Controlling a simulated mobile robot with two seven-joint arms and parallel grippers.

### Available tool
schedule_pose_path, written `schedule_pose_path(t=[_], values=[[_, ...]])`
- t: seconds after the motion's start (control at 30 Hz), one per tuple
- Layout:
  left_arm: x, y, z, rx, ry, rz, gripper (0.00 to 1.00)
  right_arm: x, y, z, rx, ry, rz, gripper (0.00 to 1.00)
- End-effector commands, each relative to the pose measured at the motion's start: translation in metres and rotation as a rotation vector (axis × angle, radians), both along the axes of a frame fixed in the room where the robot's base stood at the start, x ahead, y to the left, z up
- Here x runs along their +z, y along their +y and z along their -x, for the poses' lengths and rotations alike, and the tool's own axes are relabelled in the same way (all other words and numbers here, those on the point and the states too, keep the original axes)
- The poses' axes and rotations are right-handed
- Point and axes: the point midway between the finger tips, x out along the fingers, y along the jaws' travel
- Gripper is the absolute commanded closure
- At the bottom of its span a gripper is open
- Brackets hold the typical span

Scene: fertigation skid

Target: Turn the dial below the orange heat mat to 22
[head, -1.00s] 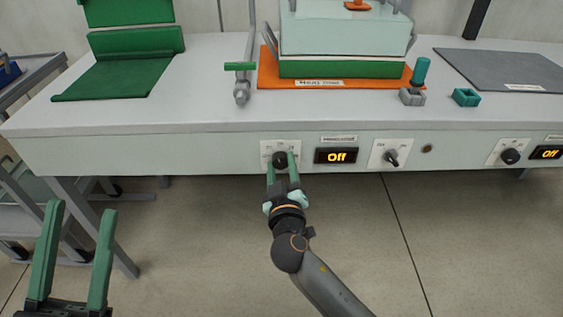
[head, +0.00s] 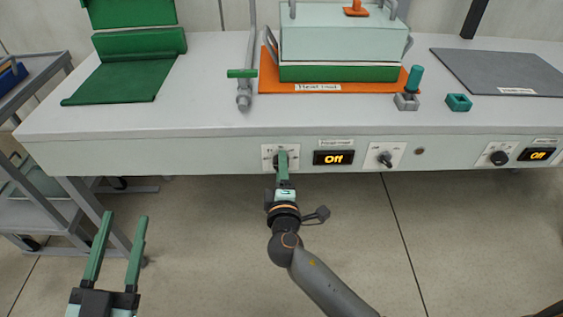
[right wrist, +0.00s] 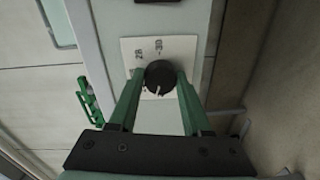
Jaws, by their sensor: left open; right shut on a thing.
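The orange heat mat (head: 318,87) lies on the bench top under a box with a green base. Below it, on the bench's front panel, a black dial (right wrist: 159,74) sits on a white plate (right wrist: 128,47). My right gripper (head: 282,160) is shut on the dial and mostly hides it in the head view. In the right wrist view the fingers (right wrist: 156,80) grip the dial from both sides. The plate shows 28 and 30, and a white mark shows on the dial. My left gripper (head: 125,215) is open and empty, left of the dial.
A toggle switch (head: 385,157) is right of the display. Another dial (head: 499,158) and Off display (head: 537,154) are further right. A grey mat (head: 497,72) and green mat (head: 115,83) lie on the bench. A grey cart (head: 40,95) stands at left.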

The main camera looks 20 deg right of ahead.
Motion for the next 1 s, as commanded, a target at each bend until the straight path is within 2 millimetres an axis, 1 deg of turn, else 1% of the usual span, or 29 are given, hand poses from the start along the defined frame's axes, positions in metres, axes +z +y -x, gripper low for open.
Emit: schedule_pose_path(t=[0.03,0.1,0.2,0.3,0.4,0.5,0.7,1.0], values=[[-0.013,0.001,-0.003,0.009,0.065,0.001,0.5,0.004,0.001,-0.001,0.003,0.009,0.04,1.0],[-0.033,0.002,-0.006,0.02,0.149,0.0,0.5,0.004,0.001,-0.001,0.002,0.024,0.095,1.0],[-0.058,0.004,-0.007,0.033,0.254,0.001,0.5,0.004,0.0,-0.001,0.002,0.043,0.162,1.0],[-0.08,0.005,-0.006,0.044,0.342,0.0,0.5,0.004,0.0,-0.001,0.001,0.06,0.221,1.0],[-0.098,0.006,-0.004,0.05,0.413,0.0,0.5,0.004,0.0,-0.001,0.001,0.073,0.268,1.0],[-0.111,0.006,-0.002,0.056,0.466,-0.002,0.5,0.003,0.001,-0.001,0.002,0.082,0.302,1.0],[-0.125,0.006,0.002,0.06,0.523,-0.003,0.5,0.003,0.001,-0.001,0.003,0.092,0.338,1.0],[-0.128,0.006,0.002,0.061,0.533,-0.003,0.5,0.002,0.001,-0.001,0.002,0.095,0.348,1.0]])
